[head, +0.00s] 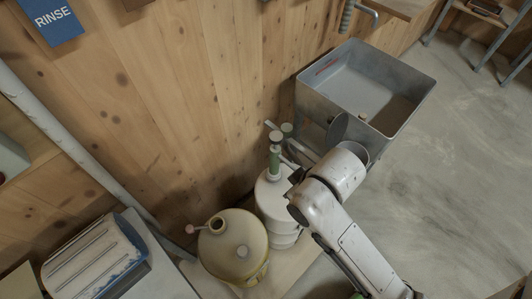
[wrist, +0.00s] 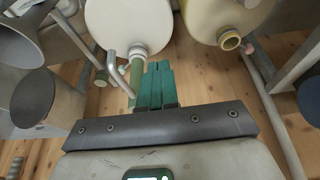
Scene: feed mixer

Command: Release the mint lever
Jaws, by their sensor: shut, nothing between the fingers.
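A yellowish container (head: 233,247) with a pink-knobbed lever (head: 190,229) stands left of the white one. A grey metal hopper (head: 365,85) stands behind my arm. A wooden wall is close behind the containers. Open floor (head: 460,160) lies to the right.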

